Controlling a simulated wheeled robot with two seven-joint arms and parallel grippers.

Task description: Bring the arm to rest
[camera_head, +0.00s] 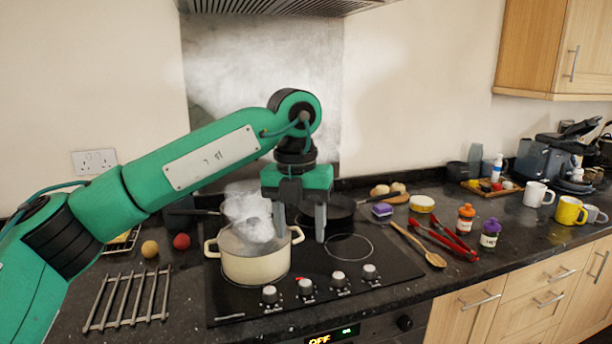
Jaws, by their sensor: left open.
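My left arm (190,160) is green with black joints and reaches in from the left across the hob. Its gripper (300,222) points down with two grey fingers apart, open, with nothing seen between them. The fingers hang by the right side of a cream pot (255,266). The left finger overlaps the pot's rim in the picture; I cannot tell whether it touches. Steam rises from the pot. My right gripper is not in view.
The black hob (385,262) has knobs along its front. A dark pan (340,210) sits behind the gripper. A metal rack (128,298) lies at left. Red tongs (445,240), a wooden spoon (420,245) and jars lie right. An extractor hood (280,6) hangs above.

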